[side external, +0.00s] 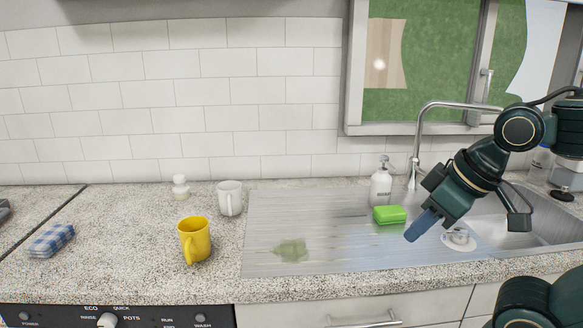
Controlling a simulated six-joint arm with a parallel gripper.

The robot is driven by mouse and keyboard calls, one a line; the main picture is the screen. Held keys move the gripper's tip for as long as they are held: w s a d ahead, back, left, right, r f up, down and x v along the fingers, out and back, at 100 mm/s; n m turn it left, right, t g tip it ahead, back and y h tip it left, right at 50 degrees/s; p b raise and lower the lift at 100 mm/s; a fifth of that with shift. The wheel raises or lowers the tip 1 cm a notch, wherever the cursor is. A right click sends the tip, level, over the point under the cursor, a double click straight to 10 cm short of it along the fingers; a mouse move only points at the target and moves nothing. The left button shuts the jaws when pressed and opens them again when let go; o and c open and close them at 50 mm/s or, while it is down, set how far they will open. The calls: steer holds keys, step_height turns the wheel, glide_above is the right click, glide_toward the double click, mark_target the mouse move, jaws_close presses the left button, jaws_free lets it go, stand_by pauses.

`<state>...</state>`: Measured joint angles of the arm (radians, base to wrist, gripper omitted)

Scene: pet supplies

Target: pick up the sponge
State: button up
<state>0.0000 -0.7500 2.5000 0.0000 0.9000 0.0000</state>
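A bright green sponge (389,215) lies on the ribbed metal drainboard (335,215), left of the sink bowl. My gripper (417,229) points down and to the left, just right of the sponge and apart from it in the picture. Its blue fingertip shows, but I cannot see whether the fingers are apart. Nothing is visible at its tip.
A soap bottle (381,188) stands behind the sponge, near the tap (417,150). A greenish stain (291,250) marks the drainboard. A yellow mug (194,241), a white mug (229,199) and a checked cloth (51,241) are on the counter at left.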

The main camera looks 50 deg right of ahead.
steer(key=o, duration=1.4)
steer(key=shift+c, duration=0.2)
steer(key=m+g+y, duration=0.3)
steer(key=m, duration=2.5)
glide_above(401, 208)
steer(key=s+a, duration=0.1)
step_height(401, 208, down, 13)
steer(key=shift+s+f, duration=0.1)
steer(key=shift+s, duration=0.05)
steer(key=shift+w+d+n, duration=0.4)
steer(key=shift+w+n, duration=0.25)
steer(key=shift+n, duration=0.15)
